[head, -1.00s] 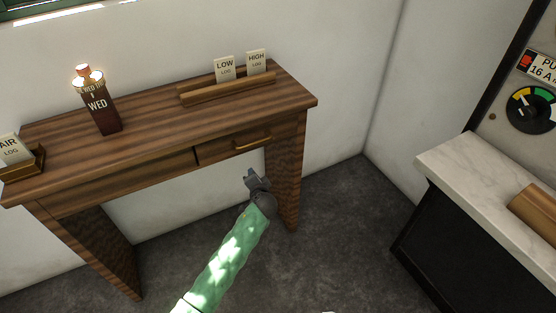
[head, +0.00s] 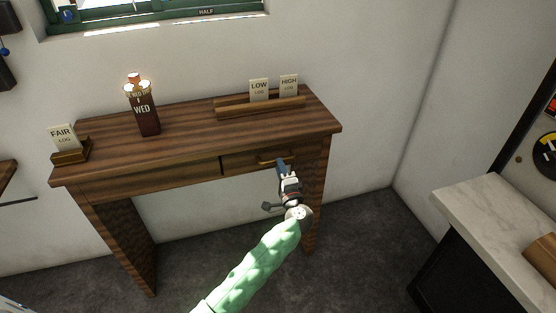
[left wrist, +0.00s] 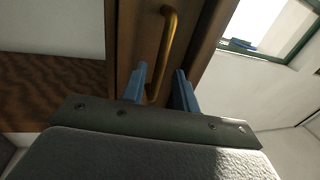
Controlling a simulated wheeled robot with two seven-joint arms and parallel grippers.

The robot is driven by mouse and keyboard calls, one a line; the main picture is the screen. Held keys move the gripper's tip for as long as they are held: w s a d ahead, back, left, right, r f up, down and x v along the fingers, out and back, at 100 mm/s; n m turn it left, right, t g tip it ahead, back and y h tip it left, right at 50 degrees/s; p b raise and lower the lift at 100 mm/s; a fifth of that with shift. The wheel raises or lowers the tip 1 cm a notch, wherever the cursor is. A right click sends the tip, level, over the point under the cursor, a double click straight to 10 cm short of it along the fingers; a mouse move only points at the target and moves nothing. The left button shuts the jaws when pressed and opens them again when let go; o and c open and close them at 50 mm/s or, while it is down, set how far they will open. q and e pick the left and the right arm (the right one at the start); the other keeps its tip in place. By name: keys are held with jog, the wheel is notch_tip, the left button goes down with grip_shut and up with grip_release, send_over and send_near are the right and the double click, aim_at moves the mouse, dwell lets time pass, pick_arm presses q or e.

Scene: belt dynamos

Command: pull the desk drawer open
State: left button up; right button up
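The wooden desk (head: 185,130) stands against the wall. Its drawer (head: 237,166) is at the right of the front and looks flush with it. The brass bar handle (head: 264,162) is partly hidden by my left gripper (head: 281,165), which is in front of the drawer. In the left wrist view the handle (left wrist: 170,42) runs lengthwise up the drawer front, and its near end lies between the blue fingers of my left gripper (left wrist: 161,84). The fingers are apart, with visible space beside the handle; contact cannot be told. My right gripper is not in view.
A marble-topped counter (head: 490,215) stands at the right. The floor before the desk is clear.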

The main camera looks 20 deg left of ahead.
pick_arm(q)
jog(key=shift+p+x, duration=0.4)
jog(key=shift+x, duration=1.45)
jog(key=shift+c, duration=0.4)
grip_shut()
